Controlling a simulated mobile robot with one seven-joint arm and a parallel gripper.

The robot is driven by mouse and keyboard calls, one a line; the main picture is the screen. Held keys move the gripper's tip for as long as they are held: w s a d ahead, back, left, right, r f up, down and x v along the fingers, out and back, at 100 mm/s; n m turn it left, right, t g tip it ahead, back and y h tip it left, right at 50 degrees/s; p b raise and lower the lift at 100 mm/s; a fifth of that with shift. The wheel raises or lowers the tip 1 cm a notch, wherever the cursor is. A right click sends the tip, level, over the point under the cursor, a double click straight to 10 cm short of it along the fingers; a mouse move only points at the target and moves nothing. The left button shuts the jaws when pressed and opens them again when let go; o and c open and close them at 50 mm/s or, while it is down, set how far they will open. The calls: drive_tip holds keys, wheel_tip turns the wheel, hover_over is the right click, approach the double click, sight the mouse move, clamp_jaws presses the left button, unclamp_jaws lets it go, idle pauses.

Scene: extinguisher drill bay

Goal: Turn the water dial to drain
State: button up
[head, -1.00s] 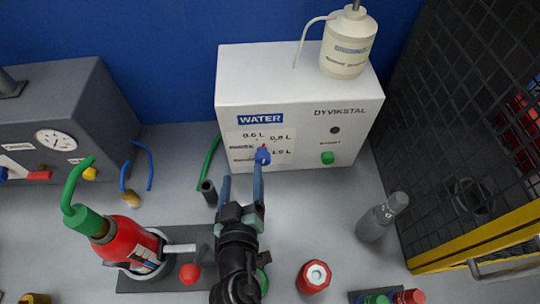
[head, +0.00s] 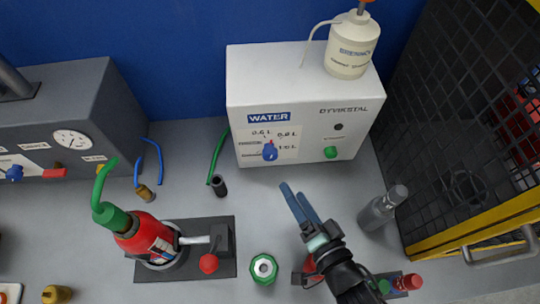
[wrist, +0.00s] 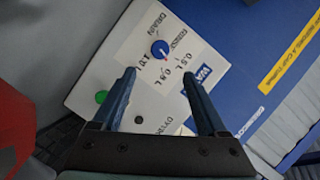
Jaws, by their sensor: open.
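The water dial (head: 270,152) is a blue knob with a red pointer mark, low on the front of the white WATER box (head: 300,88). It also shows in the wrist view (wrist: 159,48), with DRAIN, 0.5 L, 0.8 L and 1.0 L printed around it. The pointer appears to face the 0.5 L and 0.8 L side, away from DRAIN. My gripper (head: 296,192) is open and empty, in front of the box and to the lower right of the dial. In the wrist view the fingers (wrist: 158,73) are spread, with the dial beyond their tips and nothing between them.
A green knob (head: 331,153) sits right of the dial. A cream bottle (head: 352,46) stands on the box. A grey cylinder (head: 382,207) stands right of my gripper, near the mesh fence (head: 460,110). A red extinguisher (head: 147,237) is on the left. Bench space before the dial is clear.

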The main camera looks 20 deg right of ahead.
sight(272, 157)
drive_tip(key=p+x, duration=0.1)
drive_tip(key=x, duration=1.1)
drive_tip(key=shift+w, duration=0.35)
clamp_jaws()
